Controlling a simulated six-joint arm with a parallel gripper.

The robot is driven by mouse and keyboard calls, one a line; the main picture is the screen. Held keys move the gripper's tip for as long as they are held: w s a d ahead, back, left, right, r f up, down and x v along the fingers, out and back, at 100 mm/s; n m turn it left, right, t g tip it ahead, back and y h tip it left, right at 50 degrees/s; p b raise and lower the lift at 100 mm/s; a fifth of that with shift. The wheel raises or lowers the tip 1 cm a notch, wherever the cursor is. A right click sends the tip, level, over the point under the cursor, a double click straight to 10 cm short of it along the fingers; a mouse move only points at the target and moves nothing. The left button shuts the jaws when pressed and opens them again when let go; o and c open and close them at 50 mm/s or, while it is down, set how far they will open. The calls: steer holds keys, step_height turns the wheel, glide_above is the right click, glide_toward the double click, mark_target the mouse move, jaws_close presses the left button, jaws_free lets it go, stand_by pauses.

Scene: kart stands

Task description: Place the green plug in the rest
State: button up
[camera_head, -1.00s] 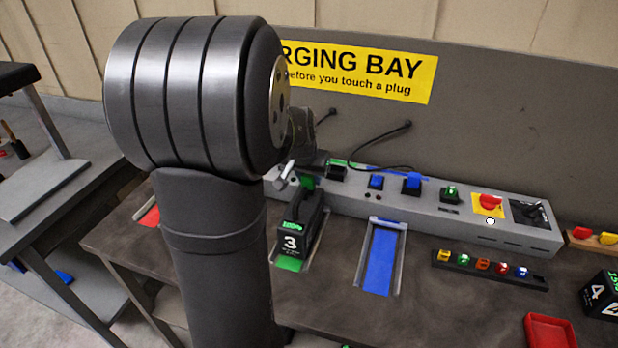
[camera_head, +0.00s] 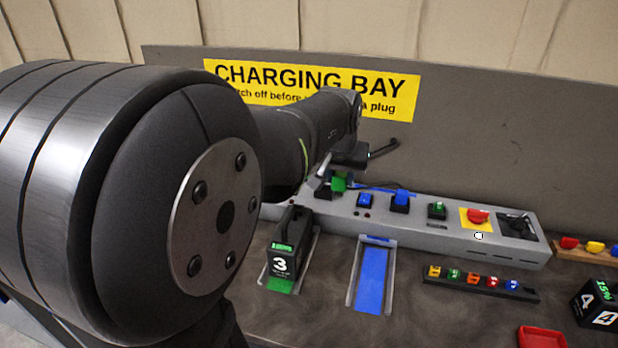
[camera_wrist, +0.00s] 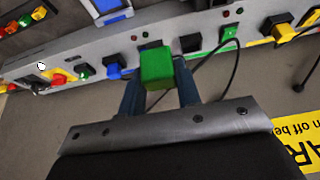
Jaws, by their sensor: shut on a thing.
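My gripper (camera_wrist: 158,98) is shut on the green plug (camera_wrist: 157,68), a bright green block held between its two dark fingers. In the head view the green plug (camera_head: 339,182) shows below the wrist, over the left part of the grey console. A dark square holder (camera_wrist: 190,42) is just right of the plug in the wrist view, apart from it in the picture. I cannot tell for sure whether it is the rest. The plug's underside and any contact with the console are hidden.
Battery 3 (camera_head: 285,255) stands in front, left of an empty blue bay (camera_head: 371,280). A dark cable (camera_wrist: 234,72) runs near my right finger.

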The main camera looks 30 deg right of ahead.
steer(key=w+d+f, duration=0.2)
steer(key=w+d, duration=0.3)
steer(key=d, duration=0.5)
steer(key=w+a+f, duration=0.1)
steer(key=w+f, duration=0.1)
steer(key=w, duration=0.1)
steer(key=w+a+f, duration=0.1)
steer(key=w+f, duration=0.2)
steer(key=w, duration=0.1)
steer(key=w+a+f, duration=0.1)
steer(key=w+f, duration=0.1)
steer(key=w, duration=0.1)
steer(key=shift+w+a+f, duration=0.15)
steer(key=shift+w+a, duration=0.1)
steer(key=shift+a, duration=0.05)
steer(key=shift+w+f, duration=0.1)
steer(key=shift+w, duration=0.05)
steer(key=shift+f, duration=1.95)
steer(key=shift+f, duration=0.15)
steer(key=o, duration=1)
